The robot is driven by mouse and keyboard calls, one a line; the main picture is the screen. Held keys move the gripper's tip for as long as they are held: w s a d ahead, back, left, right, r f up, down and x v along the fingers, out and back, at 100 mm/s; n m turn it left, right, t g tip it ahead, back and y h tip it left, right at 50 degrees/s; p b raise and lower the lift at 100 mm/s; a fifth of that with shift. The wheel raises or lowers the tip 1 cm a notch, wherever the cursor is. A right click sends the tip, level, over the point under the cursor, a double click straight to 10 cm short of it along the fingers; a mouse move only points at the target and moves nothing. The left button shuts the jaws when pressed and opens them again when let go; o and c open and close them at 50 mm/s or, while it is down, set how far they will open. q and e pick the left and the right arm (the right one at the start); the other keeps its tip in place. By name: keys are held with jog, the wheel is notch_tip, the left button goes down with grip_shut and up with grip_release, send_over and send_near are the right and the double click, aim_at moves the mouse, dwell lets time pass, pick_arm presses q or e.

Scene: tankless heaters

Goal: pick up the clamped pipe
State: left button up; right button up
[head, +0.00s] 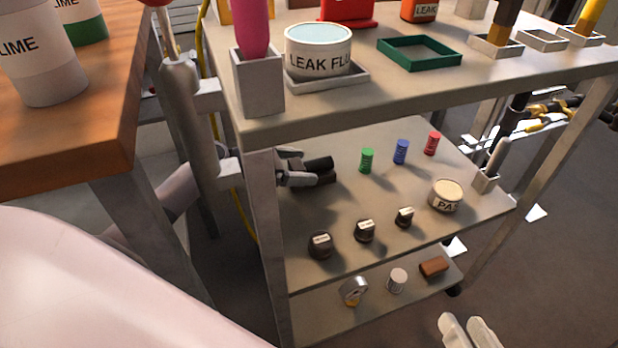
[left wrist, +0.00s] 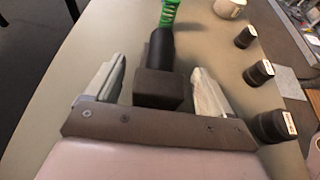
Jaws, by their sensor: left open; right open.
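The clamped pipe is a short black cylinder (head: 319,164) with a dark square block at one end, lying on the cart's middle shelf (head: 390,190). In the left wrist view the pipe (left wrist: 159,48) points away from me and its block (left wrist: 160,88) is between my left fingers, with a gap on each side. My left gripper (head: 297,166) is open at shelf level, reaching in past the cart's left post; it also shows in the left wrist view (left wrist: 158,85). My right gripper (head: 470,332) is open and empty at the bottom of the head view, away from the pipe.
Green (head: 367,159), blue (head: 400,151) and red (head: 433,143) coils stand beyond the pipe. Three black knobs (head: 365,230) line the shelf's front, with a labelled tin (head: 445,195) at right. The top shelf (head: 440,90) overhangs; a post (head: 265,240) stands close to my left arm.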

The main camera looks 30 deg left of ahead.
pick_arm(q)
jog(key=shift+w+d+f, duration=0.1)
jog(key=shift+w, duration=0.05)
grip_shut()
jog(key=shift+w+r, duration=0.1)
jog(key=shift+r, duration=0.15)
